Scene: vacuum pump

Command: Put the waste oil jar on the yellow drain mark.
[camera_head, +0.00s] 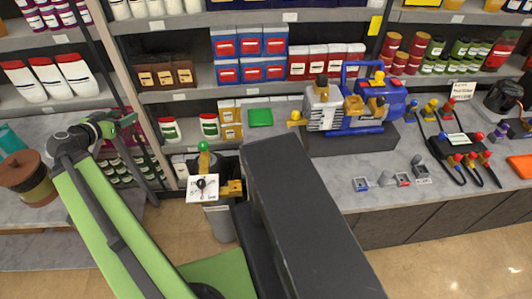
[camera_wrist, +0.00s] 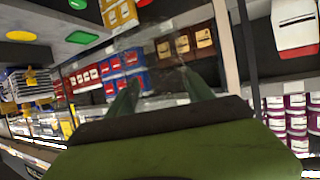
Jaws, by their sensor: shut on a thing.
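My gripper (camera_head: 120,124) is at the upper left in the head view, in front of the shelves. Its two dark green fingers (camera_wrist: 160,82) show in the wrist view, pointing at the shelf. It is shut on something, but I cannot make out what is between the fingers.
A blue pump (camera_head: 355,110) stands on the right counter (camera_head: 330,170), with hoses and small fittings beside it. A green disc (camera_wrist: 78,37) lies near the yellow one. Full shelves (camera_head: 200,20) line the back.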

